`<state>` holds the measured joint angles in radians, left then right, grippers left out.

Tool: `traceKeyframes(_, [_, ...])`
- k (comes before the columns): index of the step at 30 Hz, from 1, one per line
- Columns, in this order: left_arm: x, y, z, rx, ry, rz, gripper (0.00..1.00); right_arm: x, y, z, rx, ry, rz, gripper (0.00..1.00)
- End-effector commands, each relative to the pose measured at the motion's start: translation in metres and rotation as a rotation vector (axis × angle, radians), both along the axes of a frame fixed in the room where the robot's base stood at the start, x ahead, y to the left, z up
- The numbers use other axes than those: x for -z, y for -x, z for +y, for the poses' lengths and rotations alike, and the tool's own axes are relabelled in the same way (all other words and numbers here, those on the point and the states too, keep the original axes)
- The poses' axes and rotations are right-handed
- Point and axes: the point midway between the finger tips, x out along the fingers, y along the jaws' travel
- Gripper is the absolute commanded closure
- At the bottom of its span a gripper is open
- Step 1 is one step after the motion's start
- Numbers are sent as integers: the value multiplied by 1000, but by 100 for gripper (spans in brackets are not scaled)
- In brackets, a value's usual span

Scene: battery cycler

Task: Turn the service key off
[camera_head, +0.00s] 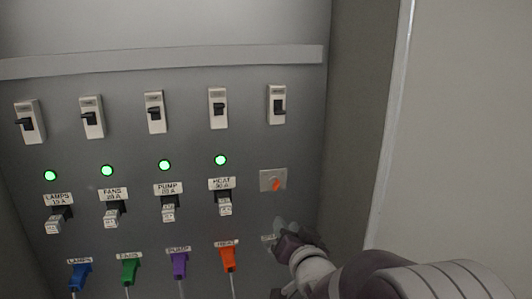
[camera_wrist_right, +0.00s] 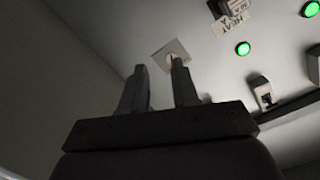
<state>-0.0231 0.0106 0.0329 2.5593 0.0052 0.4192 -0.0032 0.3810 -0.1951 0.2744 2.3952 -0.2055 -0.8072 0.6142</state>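The service key is a small orange-red key (camera_head: 276,185) in a pale square plate (camera_head: 273,180), at the right of the grey panel in the head view. It points slightly down and left there. My right gripper (camera_head: 288,238) is below the plate, apart from the key. In the right wrist view the two fingers (camera_wrist_right: 158,72) stand apart with an empty gap. The plate (camera_wrist_right: 164,49) shows beyond the fingertips, and the right-hand finger partly covers the key area. My left gripper is not in view.
A row of breakers (camera_head: 155,113) runs above several green lamps (camera_head: 165,165). Labelled black holders (camera_head: 168,205) and coloured plugs (camera_head: 180,264) with cables sit lower left. A label by my right gripper is partly hidden. A side wall (camera_head: 360,130) stands at the right.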

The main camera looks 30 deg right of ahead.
Motion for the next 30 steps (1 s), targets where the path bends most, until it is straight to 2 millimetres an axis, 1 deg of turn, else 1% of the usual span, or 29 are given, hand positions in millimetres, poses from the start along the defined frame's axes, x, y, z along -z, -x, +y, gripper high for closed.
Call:
traceKeyframes(1, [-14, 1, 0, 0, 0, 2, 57, -25, 0, -5, 7, -6, -57, 70])
traceKeyframes(3, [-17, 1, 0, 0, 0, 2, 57, -36, -5, -9, 7, -12, -103, 70])
traceKeyframes(5, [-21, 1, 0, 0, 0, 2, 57, -37, -14, -11, 7, -15, -113, 70])
traceKeyframes(8, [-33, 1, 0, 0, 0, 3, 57, -38, -38, -16, 5, -16, -110, 70])
traceKeyframes(12, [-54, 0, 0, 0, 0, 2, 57, -38, -75, -25, 5, -14, -110, 70])
traceKeyframes(15, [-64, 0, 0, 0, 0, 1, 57, -37, -95, -30, 6, -13, -112, 70])
traceKeyframes(18, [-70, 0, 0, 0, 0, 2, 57, -35, -109, -33, 6, -12, -111, 70])
traceKeyframes(23, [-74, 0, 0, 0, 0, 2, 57, -32, -121, -36, 5, -11, -112, 70])
traceKeyframes(30, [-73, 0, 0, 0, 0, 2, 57, -30, -122, -36, 6, -11, -112, 70])
